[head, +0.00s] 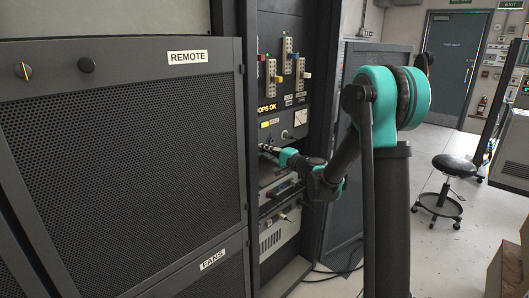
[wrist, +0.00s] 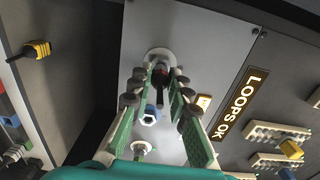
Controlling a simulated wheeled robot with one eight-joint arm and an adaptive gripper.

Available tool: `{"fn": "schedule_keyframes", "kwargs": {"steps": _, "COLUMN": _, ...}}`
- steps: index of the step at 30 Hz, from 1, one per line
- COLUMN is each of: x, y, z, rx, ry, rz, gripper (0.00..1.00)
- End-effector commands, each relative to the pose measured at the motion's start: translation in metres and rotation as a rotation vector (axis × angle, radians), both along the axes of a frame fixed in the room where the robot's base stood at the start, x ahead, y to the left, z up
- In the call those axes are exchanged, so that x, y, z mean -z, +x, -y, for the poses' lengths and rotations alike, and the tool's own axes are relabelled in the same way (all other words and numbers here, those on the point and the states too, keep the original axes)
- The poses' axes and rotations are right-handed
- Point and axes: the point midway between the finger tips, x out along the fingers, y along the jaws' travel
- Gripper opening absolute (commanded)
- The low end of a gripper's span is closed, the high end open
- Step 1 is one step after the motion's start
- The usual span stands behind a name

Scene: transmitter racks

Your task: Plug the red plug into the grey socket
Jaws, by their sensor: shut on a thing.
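My gripper (head: 270,150) reaches the rack panel below the LOOPS OK label. In the wrist view its fingers (wrist: 160,80) close on a thin dark body with a trace of red, which I take to be the red plug (wrist: 160,96); most of it is hidden between the fingers. A round grey socket (wrist: 158,53) is on the grey panel right at the fingertips. The plug's front end is hidden, so I cannot tell whether it is inside the socket or only in front of it.
A blue-and-white fitting (wrist: 150,116) and a pale round fitting (wrist: 142,149) show near the fingers. Slider strips with coloured knobs (head: 288,56) are above on the rack. A black mesh cabinet (head: 120,150) stands left, and a stool (head: 446,180) stands on the floor at right.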

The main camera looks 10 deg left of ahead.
Motion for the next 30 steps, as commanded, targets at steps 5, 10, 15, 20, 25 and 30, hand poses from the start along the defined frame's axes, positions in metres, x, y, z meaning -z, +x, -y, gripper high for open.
{"fn": "schedule_keyframes", "kwargs": {"steps": 5, "x": 0.0, "y": 0.0, "z": 0.0, "rx": 0.0, "ry": 0.0, "rz": 0.0, "gripper": 0.0}}
{"fn": "schedule_keyframes", "kwargs": {"steps": 10, "x": 0.0, "y": 0.0, "z": -0.0002, "rx": 0.0, "ry": 0.0, "rz": 0.0, "gripper": 0.0}}
{"fn": "schedule_keyframes", "kwargs": {"steps": 15, "x": 0.0, "y": 0.0013, "z": -0.0019, "rx": 0.0, "ry": 0.0, "rz": 0.0, "gripper": 0.0}}
{"fn": "schedule_keyframes", "kwargs": {"steps": 20, "x": 0.0, "y": 0.0031, "z": -0.0043, "rx": -0.001, "ry": 0.0, "rz": 0.0, "gripper": 0.0}}
{"fn": "schedule_keyframes", "kwargs": {"steps": 25, "x": 0.0, "y": 0.0051, "z": -0.0068, "rx": -0.001, "ry": 0.0, "rz": 0.0, "gripper": 0.0}}
{"fn": "schedule_keyframes", "kwargs": {"steps": 30, "x": -0.0001, "y": 0.0065, "z": -0.0084, "rx": -0.001, "ry": 0.0, "rz": 0.0, "gripper": 0.21}}
